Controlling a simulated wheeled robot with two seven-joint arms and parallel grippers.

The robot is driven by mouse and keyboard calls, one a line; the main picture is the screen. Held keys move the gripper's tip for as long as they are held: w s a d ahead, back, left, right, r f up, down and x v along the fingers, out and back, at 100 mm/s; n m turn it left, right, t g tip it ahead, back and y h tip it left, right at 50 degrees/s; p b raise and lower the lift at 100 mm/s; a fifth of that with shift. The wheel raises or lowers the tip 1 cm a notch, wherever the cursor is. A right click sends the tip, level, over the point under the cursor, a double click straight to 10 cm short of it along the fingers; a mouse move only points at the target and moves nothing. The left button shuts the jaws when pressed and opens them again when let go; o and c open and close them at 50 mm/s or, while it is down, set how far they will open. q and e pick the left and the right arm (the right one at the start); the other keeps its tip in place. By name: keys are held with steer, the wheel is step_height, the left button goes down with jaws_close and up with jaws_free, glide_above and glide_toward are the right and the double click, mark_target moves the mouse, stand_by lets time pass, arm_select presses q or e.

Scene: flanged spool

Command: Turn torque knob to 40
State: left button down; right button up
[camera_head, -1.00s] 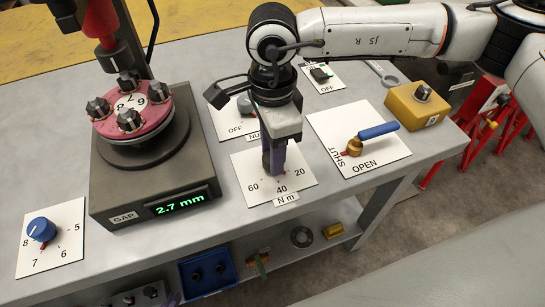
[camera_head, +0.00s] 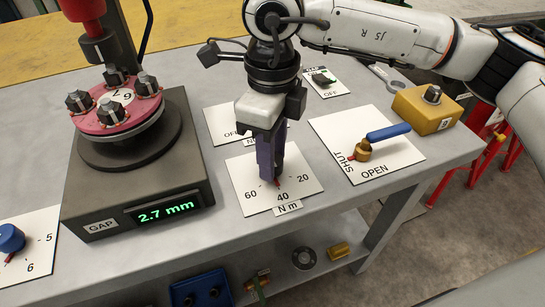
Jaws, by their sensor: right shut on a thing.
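The torque plate (camera_head: 252,202), marked 60, 40, 20 and N m, lies on the grey bench. My right gripper (camera_head: 270,175) points down over its middle, its purple fingers shut on the torque knob. The fingers hide nearly all of the knob. A small red pointer tip (camera_head: 278,183) shows at the foot of the fingers, towards the 40 mark. My left gripper is not in view.
Left stands the spool rig with a pink flange (camera_head: 118,118) and a display (camera_head: 165,211) reading 2.7 mm. A blue-handled valve (camera_head: 385,133) is close on the right, with a yellow box (camera_head: 425,108) beyond. A blue knob (camera_head: 10,238) is at far left.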

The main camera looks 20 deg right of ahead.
steer(key=shift+r, duration=0.1)
stand_by(0.5)
steer(key=o, duration=1.1)
steer(key=shift+c, duration=0.2)
step_height(320, 180, up, 10)
steer(key=shift+r, duration=0.15)
